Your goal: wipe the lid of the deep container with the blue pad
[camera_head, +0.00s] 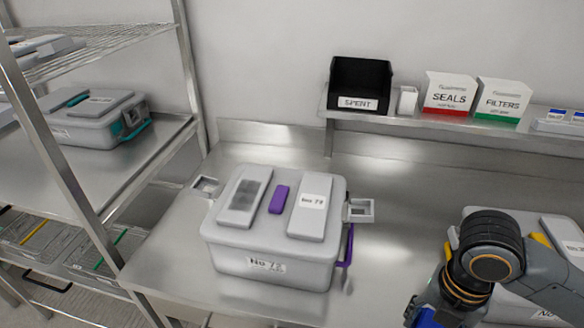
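A deep grey container (272,262) stands upright on the steel table, its label facing me. Its lid (262,234) is on and carries a grey panel with a dark patch (243,195), a purple tag (279,199) and a white-labelled panel (311,205). A purple strap (348,247) hangs at its right side. My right arm comes in at the lower right, apart from the container, and its gripper is outside the picture. A small blue patch shows on or by that arm at the bottom edge; I cannot tell whether it is the blue pad. My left gripper is not in view.
A wire rack at the left holds a teal-trimmed container (100,120). Another container (570,238) is partly behind my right arm. A wall shelf (430,122) bears a black bin (360,82), a seals box (449,93) and a filters box (502,99).

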